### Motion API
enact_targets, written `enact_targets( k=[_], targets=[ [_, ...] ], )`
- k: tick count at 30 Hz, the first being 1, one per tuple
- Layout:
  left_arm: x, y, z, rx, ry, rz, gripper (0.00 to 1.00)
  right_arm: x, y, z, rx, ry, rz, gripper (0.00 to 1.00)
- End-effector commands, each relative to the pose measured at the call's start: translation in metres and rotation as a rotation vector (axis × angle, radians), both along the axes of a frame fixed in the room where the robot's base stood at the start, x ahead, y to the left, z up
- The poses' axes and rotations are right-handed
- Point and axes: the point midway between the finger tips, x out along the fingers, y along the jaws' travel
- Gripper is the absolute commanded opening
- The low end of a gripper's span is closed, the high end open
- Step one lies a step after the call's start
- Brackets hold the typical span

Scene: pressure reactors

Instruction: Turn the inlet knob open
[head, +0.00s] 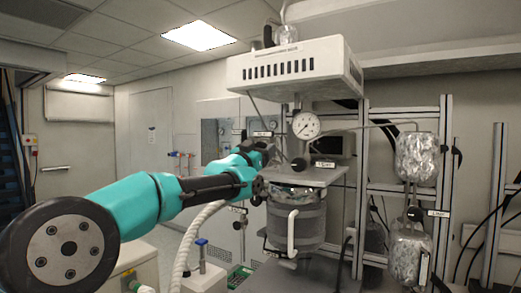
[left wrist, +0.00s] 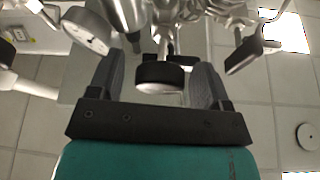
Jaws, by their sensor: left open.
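A round black knob (left wrist: 160,77) on a metal stem sits in the gap between the fingers of my left gripper (left wrist: 158,68) in the left wrist view. The fingers are apart, one on each side of it, with visible space beside the knob. I take it for the inlet knob, but no readable label confirms this. In the head view my left gripper (head: 265,151) is at the upper left of the reactor (head: 297,215), beside a small white label (head: 262,134); the knob there is hidden by the gripper. My right gripper is not in view.
A pressure gauge (head: 306,125) stands close to the right of my left gripper. Another black knob (head: 298,163) is just below it. The white vented housing (head: 290,70) hangs above. Foil-wrapped vessels (head: 416,158) and metal frame posts are at the right.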

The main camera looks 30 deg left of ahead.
Motion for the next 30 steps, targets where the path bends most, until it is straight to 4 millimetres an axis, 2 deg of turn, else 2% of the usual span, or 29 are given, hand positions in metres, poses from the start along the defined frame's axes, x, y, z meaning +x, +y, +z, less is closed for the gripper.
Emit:
enact_targets(
  k=[9, 24, 30],
  targets=[
    [0.0024, -0.0003, 0.001, 0.0, 0.0, 0.0, 0.72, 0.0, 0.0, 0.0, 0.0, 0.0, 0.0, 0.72],
    [0.0022, -0.0003, 0.0009, 0.0, 0.0, 0.0, 0.25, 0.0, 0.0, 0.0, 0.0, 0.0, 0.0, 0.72],
    [0.0022, -0.0004, 0.001, -0.005, 0.0, 0.0, 0.23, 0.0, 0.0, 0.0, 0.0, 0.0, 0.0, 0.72]
  ],
)
